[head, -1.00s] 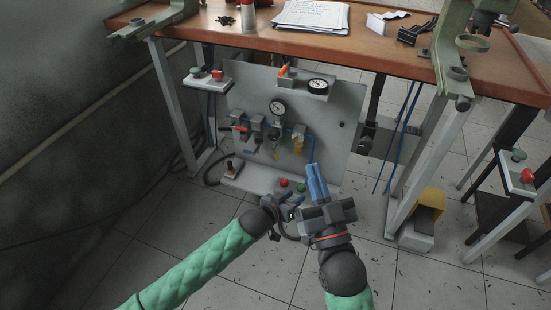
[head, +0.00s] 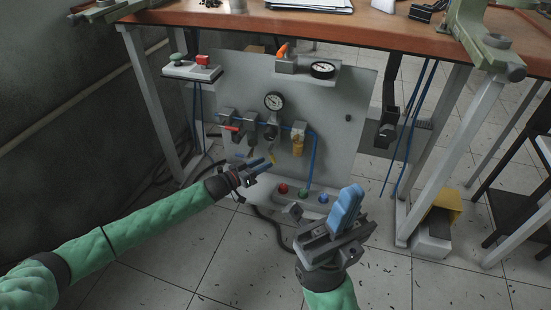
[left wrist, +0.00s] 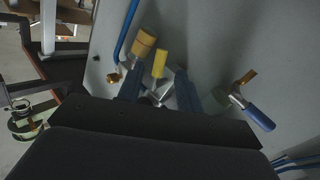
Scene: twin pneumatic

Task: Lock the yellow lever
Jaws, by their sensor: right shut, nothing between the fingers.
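The yellow lever (head: 273,157) sits low on the grey pneumatic panel (head: 345,145), under the middle gauge. In the left wrist view the lever (left wrist: 160,63) stands just ahead of my left gripper (left wrist: 159,92), in line with the gap between its two fingers. My left gripper (head: 261,166) is open with blue fingertips, beside the lever's lower left in the head view. I cannot tell whether either finger touches it. My right gripper (head: 346,208) is shut and empty, in front of the panel's lower right.
A brass-coloured filter bowl (head: 298,141) is right of the lever. A blue-handled lever (left wrist: 258,118) is right of my fingers in the wrist view. Red (head: 283,188), green (head: 303,193) and blue (head: 323,198) buttons sit below. The wooden table (head: 330,28) overhangs the panel.

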